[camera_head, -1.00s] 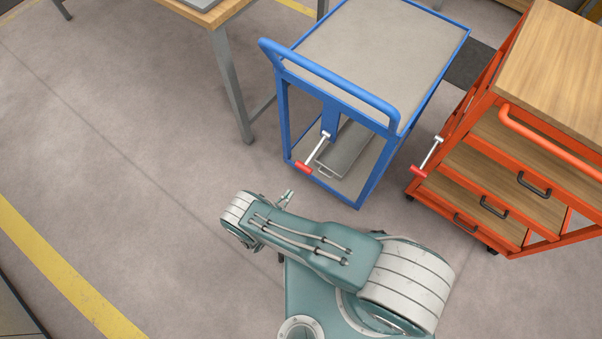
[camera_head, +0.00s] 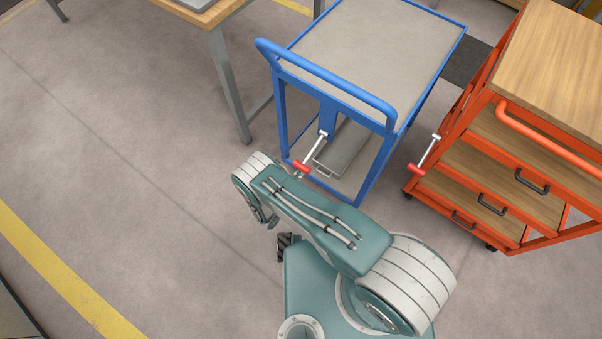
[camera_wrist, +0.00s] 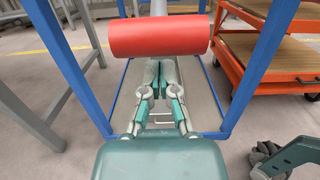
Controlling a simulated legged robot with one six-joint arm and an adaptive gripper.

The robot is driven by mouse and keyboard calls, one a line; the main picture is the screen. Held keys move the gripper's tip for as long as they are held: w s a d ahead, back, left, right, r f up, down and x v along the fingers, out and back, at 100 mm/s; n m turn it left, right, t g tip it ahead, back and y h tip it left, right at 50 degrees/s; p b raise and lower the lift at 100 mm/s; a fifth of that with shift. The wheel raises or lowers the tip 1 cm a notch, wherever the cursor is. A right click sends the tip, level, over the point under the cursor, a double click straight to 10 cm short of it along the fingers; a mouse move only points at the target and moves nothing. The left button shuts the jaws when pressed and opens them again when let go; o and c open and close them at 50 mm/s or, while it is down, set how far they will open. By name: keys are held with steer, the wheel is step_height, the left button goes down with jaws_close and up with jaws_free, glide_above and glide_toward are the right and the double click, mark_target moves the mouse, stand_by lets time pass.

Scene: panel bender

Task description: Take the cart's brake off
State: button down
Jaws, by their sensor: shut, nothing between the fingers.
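The blue cart (camera_head: 325,77) has a grey top and a brake lever (camera_head: 317,147) on its near end, tipped with a red handle (camera_head: 301,166). The lever slants down toward me. In the wrist view the red handle (camera_wrist: 158,36) lies crosswise, large and close. My gripper (camera_wrist: 162,64) is shut and empty, its fingertips at the handle's lower edge in that picture. The handle seems to cover the very tips, and I cannot tell whether they touch it. In the head view my arm hides most of the gripper.
An orange trolley (camera_head: 510,111) with wooden shelves and its own red-tipped lever (camera_head: 425,155) stands to the right. A wood-topped table (camera_head: 208,12) with grey legs is at the upper left. The floor (camera_head: 110,160) at left is clear.

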mark_target(298, 164)
steer(key=shift+s+r, duration=0.15)
steer(key=shift+r, duration=0.2)
steer(key=shift+a, duration=0.1)
steer(key=shift+s+a+r+g, duration=0.15)
steer(key=shift+r+g, duration=0.15)
steer(key=shift+r, duration=0.15)
steer(key=shift+s+r+y, duration=0.1)
steer(key=shift+r+y, duration=0.15)
steer(key=shift+y, duration=0.05)
steer(key=r+g+y, duration=0.1)
steer(key=r, duration=0.1)
steer(key=r+g, duration=0.1)
steer(key=r+g+y, duration=0.1)
steer(key=r, duration=0.1)
steer(key=shift+s+a+r+g+y, duration=0.3)
steer(key=shift+s+a+r, duration=0.05)
steer(key=shift+r+g+y, duration=0.3)
steer(key=shift+r+g, duration=0.1)
steer(key=shift+r, duration=0.25)
steer(key=shift+w+d+r, duration=0.1)
steer(key=shift+d+r, duration=0.05)
steer(key=shift+r, duration=0.65)
